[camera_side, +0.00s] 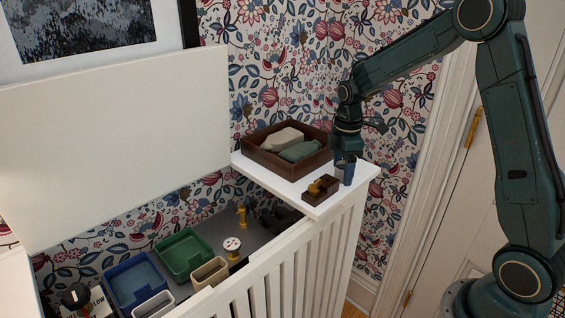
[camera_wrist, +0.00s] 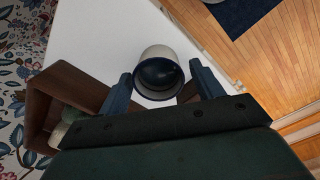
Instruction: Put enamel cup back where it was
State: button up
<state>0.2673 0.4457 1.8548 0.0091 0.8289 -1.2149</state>
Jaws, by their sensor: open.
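The enamel cup (camera_wrist: 158,56) is pale with a dark rim and a dark inside. In the wrist view it stands on the white ledge, its mouth facing the camera. My gripper (camera_wrist: 161,72) is open, with one blue finger on each side of the cup; I cannot tell whether either touches it. In the side view my gripper (camera_side: 346,170) points down at the right end of the ledge. The cup (camera_side: 341,173) shows there only in part, as a greyish shape by the blue fingers.
A dark wooden tray (camera_side: 261,163) with a beige and a green bundle stands left of my gripper on the white ledge (camera_side: 296,190). Below are a green bin (camera_side: 184,254) and a blue bin (camera_side: 134,281).

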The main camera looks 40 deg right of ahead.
notch_tip(320, 180, up, 12)
dwell(0.6)
jog(key=shift+a, duration=0.1)
dwell(0.4)
jog(key=s+a+r+m+t, duration=0.1)
jog(key=s+a+r+m, duration=0.25)
jog(key=s, duration=0.25)
jog(key=s+a+r+m+t, duration=0.2)
jog(key=s+a+r, duration=0.15)
jog(key=s, duration=0.35)
jog(key=s+a+f+m+t, duration=0.1)
jog(key=s+a+f+m, duration=0.1)
jog(key=s, duration=0.3)
jog(key=s+a+f+m+t, duration=0.1)
jog(key=s+a+m, duration=0.1)
jog(key=s, duration=0.4)
jog(key=shift+s+a+f+m, duration=0.25)
jog(key=shift+a+f+m, duration=0.1)
jog(key=shift+m, duration=0.3)
